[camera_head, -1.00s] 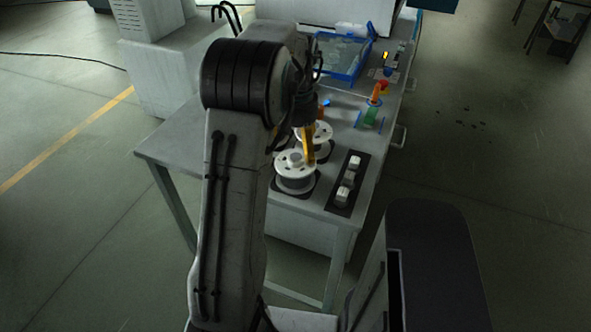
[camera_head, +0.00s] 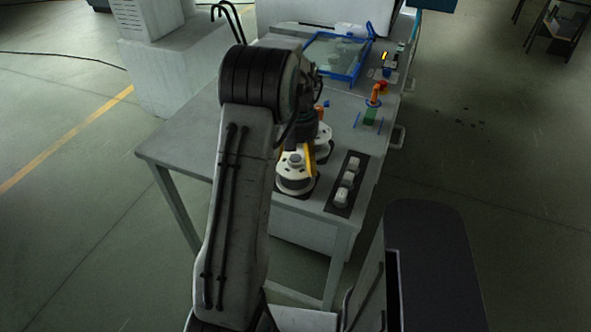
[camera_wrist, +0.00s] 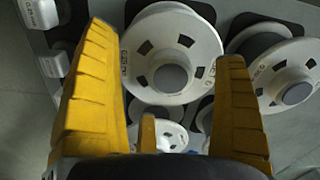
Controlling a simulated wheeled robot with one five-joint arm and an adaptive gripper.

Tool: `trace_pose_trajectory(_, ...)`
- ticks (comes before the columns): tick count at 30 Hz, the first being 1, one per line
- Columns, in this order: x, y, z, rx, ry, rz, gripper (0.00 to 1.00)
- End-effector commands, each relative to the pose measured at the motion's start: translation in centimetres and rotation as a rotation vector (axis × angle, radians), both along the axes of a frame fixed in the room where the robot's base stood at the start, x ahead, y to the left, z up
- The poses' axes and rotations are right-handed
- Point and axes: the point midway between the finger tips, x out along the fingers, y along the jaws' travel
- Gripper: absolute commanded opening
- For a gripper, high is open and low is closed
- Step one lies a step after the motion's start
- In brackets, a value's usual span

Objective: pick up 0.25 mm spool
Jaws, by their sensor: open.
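The spool in the middle of the wrist view (camera_wrist: 172,35) is white with a grey hub, and its rim print appears to read 0.25. In the head view the near spool (camera_head: 295,186) stands on a dark pad at the table's front. My gripper (camera_wrist: 164,48) is open, its yellow fingers to the left and right of the middle spool in the picture. I cannot tell whether they touch it. In the head view a yellow finger (camera_head: 310,160) overlaps the near spool. A second white spool (camera_wrist: 290,75) is at the right, outside the fingers.
Small white pieces sit on a dark strip (camera_head: 339,196) right of the spools. A green and orange item (camera_head: 371,112) and a blue-rimmed tray (camera_head: 345,73) are farther back. A white round part (camera_wrist: 170,135) shows low between the fingers. The table's left side (camera_head: 180,150) is clear.

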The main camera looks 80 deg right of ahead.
Motion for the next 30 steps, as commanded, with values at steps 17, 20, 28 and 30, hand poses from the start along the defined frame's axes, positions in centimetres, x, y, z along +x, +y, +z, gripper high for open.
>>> trace_pose_trajectory(17, -0.01, 0.01, -0.35, 0.000, 0.000, -0.001, 0.69)
trace_pose_trajectory(20, -0.01, 0.00, -0.35, 0.000, 0.000, -0.001, 0.60)
trace_pose_trajectory(28, -0.03, 0.00, -0.34, -0.001, 0.000, -0.001, 0.36)
trace_pose_trajectory(30, -0.04, -0.01, -0.34, -0.001, 0.000, -0.001, 0.30)
